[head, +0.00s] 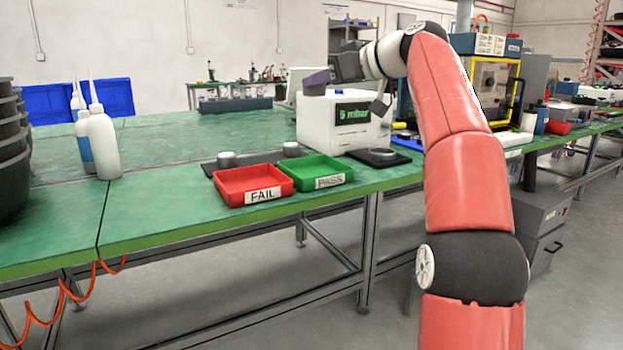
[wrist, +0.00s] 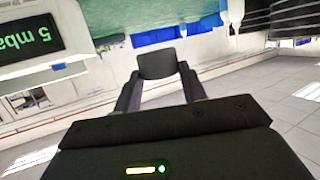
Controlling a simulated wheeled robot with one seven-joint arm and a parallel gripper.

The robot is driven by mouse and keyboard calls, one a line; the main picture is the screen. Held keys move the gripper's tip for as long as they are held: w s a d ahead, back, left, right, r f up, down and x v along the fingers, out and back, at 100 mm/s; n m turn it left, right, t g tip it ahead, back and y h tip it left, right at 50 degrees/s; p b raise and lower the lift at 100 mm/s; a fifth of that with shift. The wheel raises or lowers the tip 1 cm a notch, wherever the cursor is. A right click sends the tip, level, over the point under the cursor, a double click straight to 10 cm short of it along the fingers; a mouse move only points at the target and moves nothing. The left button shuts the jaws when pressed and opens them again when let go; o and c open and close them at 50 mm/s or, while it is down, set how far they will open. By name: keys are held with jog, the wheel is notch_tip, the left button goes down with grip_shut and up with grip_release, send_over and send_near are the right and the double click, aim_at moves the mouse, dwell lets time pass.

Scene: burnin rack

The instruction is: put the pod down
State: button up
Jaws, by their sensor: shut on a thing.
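My gripper (head: 333,74) is shut on the pod (head: 316,82), a small dark purple-grey piece. It holds the pod in the air above the white box, near that box's top left. In the wrist view the pod (wrist: 157,65) sits between the two fingertips, and nothing touches it from below. The red FAIL tray (head: 231,186) and the green PASS tray (head: 304,180) lie side by side on the green bench (head: 150,215). Both trays look empty.
The white box (head: 318,122) with a "5 mbar" display (head: 353,113) stands behind the trays. Round grey pieces (head: 227,159) sit on dark mats near it. White bottles (head: 103,140) and stacked black bins (head: 12,150) stand left.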

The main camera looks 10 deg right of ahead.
notch_tip(320, 180, down, 18)
jog(key=b, duration=0.7)
jog(key=shift+r+b, duration=0.25)
jog(key=shift+b, duration=0.05)
jog(key=shift+f, duration=0.1)
jog(key=shift+f, duration=0.15)
jog(key=o, duration=1)
jog(key=shift+r, duration=0.25)
jog(key=shift+s+d+r, duration=0.1)
jog(key=shift+d, duration=0.1)
jog(key=v, duration=1.1)
jog(key=shift+s+d, duration=0.15)
jog(key=shift+s, duration=0.15)
